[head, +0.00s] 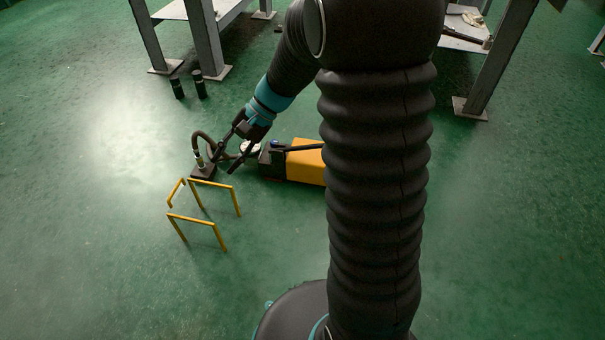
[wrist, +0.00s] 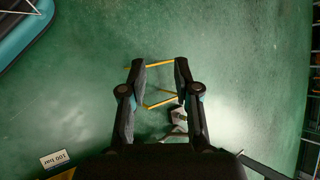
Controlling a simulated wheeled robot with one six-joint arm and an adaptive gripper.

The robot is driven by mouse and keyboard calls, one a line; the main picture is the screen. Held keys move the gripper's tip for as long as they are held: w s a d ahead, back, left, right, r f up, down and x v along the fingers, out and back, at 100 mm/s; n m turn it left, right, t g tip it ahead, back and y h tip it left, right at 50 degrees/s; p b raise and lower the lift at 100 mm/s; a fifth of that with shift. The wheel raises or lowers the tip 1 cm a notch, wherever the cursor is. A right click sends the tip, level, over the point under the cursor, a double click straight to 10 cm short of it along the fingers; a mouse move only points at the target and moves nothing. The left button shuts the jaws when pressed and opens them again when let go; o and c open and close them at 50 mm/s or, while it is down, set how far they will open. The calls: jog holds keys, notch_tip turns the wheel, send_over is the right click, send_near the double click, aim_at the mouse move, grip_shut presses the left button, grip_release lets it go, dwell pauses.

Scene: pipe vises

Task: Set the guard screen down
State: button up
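Yellow bar frames (head: 197,218) stand on the green floor left of my arm in the head view. They are the only screen-like thing I see, and I cannot tell if they are one guard screen or separate pieces. In the wrist view a yellow bar (wrist: 160,63) runs across beyond the fingertips, with another lower down. My gripper (head: 224,162) is above the floor, just behind the frames in the head view. In the wrist view my gripper (wrist: 159,64) has its two fingers apart, and nothing is visibly clamped between them.
A black block with a hose (head: 203,171) sits beside the frames. A yellow and black machine (head: 303,162) lies right of my gripper. Two black cylinders (head: 199,84) stand near the metal table leg (head: 207,40). The floor left and in front is clear.

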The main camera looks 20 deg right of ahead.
jog(key=s+d+r+n+t+h, duration=0.3)
jog(key=s+d+r+h, duration=0.1)
jog(key=s, duration=0.5)
jog(key=s+d+r+n+t+h, duration=0.3)
jog(key=s+d+r+n+h, duration=0.1)
jog(key=s, duration=0.6)
notch_tip(320, 180, up, 3)
jog(key=shift+s+d+f+h, duration=0.2)
jog(key=shift+s+d+h, duration=0.15)
jog(key=shift+d, duration=0.2)
jog(key=shift+o, duration=0.4)
jog(key=shift+s+d+r, duration=0.1)
jog(key=shift+s+d, duration=0.05)
jog(key=shift+s, duration=0.05)
